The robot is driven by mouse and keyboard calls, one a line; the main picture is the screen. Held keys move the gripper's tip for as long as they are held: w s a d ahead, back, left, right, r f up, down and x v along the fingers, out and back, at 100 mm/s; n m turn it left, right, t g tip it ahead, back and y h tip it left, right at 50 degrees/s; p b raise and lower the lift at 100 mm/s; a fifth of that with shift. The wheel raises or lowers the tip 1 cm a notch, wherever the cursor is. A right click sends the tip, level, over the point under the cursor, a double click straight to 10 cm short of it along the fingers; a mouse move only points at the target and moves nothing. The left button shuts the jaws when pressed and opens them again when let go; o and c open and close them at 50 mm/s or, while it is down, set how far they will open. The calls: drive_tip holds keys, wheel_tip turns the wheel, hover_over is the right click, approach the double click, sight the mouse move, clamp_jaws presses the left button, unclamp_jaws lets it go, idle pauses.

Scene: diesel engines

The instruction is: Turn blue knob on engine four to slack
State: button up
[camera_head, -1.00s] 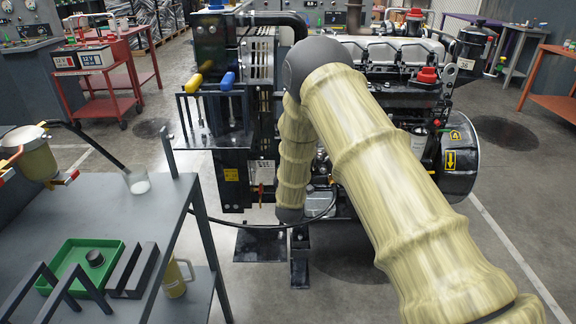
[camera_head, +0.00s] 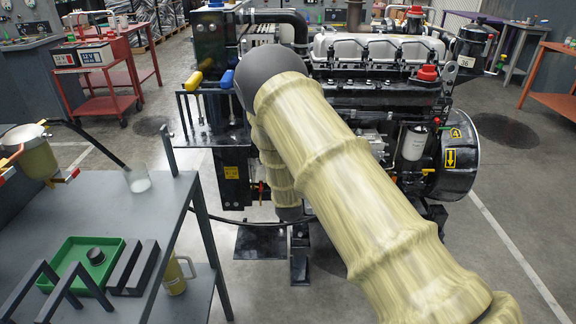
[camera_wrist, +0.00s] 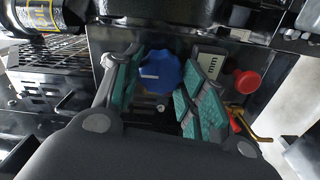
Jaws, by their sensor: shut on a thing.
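The blue knob (camera_wrist: 160,72) shows in the wrist view, with a short white mark on its face pointing left in the picture. My gripper (camera_wrist: 163,70) is shut on the knob, with one teal-padded finger on each side of it. A pale label (camera_wrist: 211,62), partly hidden by the right finger, sits beside the knob; I cannot read a slack mark. Engine four (camera_head: 370,95) stands in the middle of the head view, with a yellow 4 on its round end housing (camera_head: 460,160). My arm hides the knob and my gripper there.
A red knob (camera_wrist: 247,81) and a yellow-handled lever (camera_wrist: 250,128) are close right of my gripper. A grey bench (camera_head: 205,240) with a green tray (camera_head: 50,262) is at the left.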

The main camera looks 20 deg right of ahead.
drive_tip(key=o, duration=1)
drive_tip(key=v, duration=1.2)
